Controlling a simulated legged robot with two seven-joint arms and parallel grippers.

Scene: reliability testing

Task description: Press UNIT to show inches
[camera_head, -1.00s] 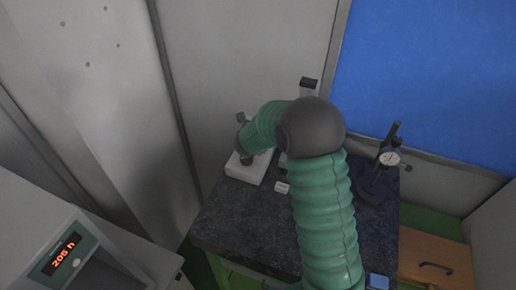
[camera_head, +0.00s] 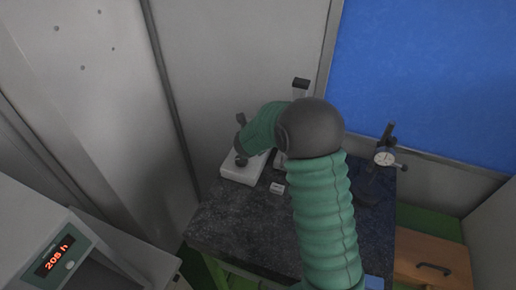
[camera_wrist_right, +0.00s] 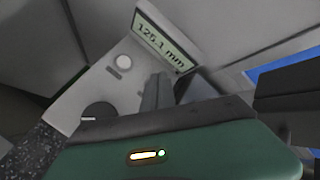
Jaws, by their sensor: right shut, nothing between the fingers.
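A white instrument (camera_head: 240,173) stands on the dark table, partly covered by my right arm. In the right wrist view, its display (camera_wrist_right: 165,42) reads 125.1 mm. A round white button (camera_wrist_right: 124,62) sits on its face, with a small label below that is too blurred to read. A dark round knob (camera_wrist_right: 97,112) is at the lower left of the face. My right gripper (camera_wrist_right: 158,88) is shut and empty, its fingertips over the face, right of and below the round button. I cannot tell whether they touch the face. My left gripper is not in view.
A dial gauge on a stand (camera_head: 384,158) is at the table's right. A small white block (camera_head: 277,188) lies before the instrument. A box with a red display (camera_head: 55,256) is at the lower left. The dark tabletop (camera_head: 240,225) is clear in front.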

